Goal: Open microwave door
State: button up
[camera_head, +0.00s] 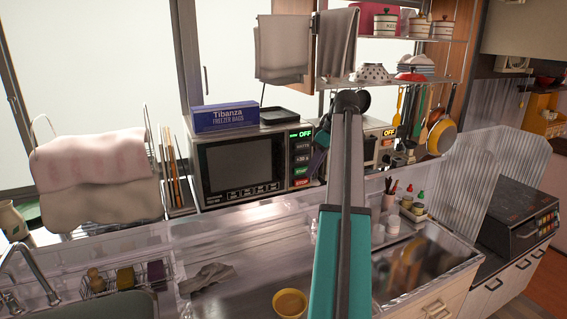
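The microwave (196,165) stands on the counter left of centre, below a blue freezer bag box. Its door (240,165) has a dark window and looks shut. Its control panel, on the right side, shows a green "OFF" with buttons below. My teal and grey arm rises from the bottom centre, passing to the right of the microwave in the picture. I cannot make out gripper fingers, and the arm hides part of the counter behind it.
A dish rack with draped towels (95,165) stands left of the microwave. A grey cloth (208,278) and a yellow bowl (290,303) lie in front. Shelves with hanging utensils are at right. A second appliance (388,145) showing "OFF" is partly hidden by my arm.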

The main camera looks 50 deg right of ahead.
jog(key=p, duration=0.4)
send_over(283, 177)
jog(key=shift+d+r, duration=0.1)
jog(key=shift+d, duration=0.35)
jog(key=shift+w+a, duration=0.1)
jog(key=shift+w, duration=0.1)
jog(key=shift+w+f+p, duration=0.1)
jog(key=shift+f+p, duration=0.35)
jog(key=shift+f, duration=0.2)
grip_shut()
jog(key=shift+a, duration=0.1)
